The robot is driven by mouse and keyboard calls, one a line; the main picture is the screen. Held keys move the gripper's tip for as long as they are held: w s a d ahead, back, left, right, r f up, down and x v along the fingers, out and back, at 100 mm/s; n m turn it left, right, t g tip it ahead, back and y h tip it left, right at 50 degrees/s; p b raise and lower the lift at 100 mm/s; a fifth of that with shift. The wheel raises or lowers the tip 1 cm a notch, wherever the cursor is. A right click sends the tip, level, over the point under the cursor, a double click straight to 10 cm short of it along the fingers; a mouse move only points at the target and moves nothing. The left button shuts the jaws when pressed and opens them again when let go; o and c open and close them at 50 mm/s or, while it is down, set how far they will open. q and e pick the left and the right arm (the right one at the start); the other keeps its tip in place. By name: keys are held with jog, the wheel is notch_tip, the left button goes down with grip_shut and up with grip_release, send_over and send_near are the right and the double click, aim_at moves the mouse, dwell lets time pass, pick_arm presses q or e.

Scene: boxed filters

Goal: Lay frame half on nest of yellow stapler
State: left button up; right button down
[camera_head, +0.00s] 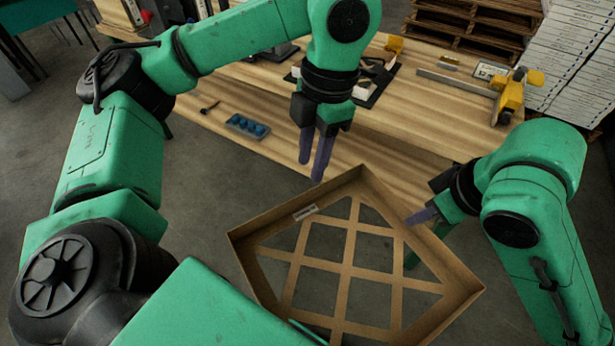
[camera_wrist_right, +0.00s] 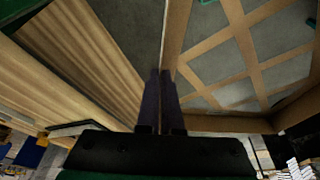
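The frame half (camera_head: 348,250) is a brown cardboard tray with a lattice floor and low walls. It is in the lower middle of the head view, tilted, in front of the bench. My right gripper (camera_head: 422,216) is at its right wall; in the right wrist view its fingers (camera_wrist_right: 160,76) close on the wall edge of the frame half (camera_wrist_right: 178,40). My left gripper (camera_head: 313,170) is empty, fingers slightly apart, just above the far left wall. A yellow stapler (camera_head: 515,90) stands at the bench's right end, beside a metal bar (camera_head: 457,85). I cannot clearly make out its nest.
The wooden bench (camera_head: 420,125) spans the back. On it are a blue tray of round parts (camera_head: 247,126), a dark tool (camera_head: 210,107) and a black station with a yellow part (camera_head: 393,44). Pallets (camera_head: 475,25) and white stacked boxes (camera_head: 575,50) stand behind.

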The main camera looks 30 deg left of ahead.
pick_arm(q)
notch_tip(320, 180, down, 7)
jog(key=s, duration=0.1)
jog(key=shift+a+f, duration=0.2)
jog(key=shift+a, duration=0.1)
grip_shut()
pick_arm(e)
jog(key=shift+d, duration=0.1)
dwell(1.1)
jog(key=c, duration=1)
grip_release()
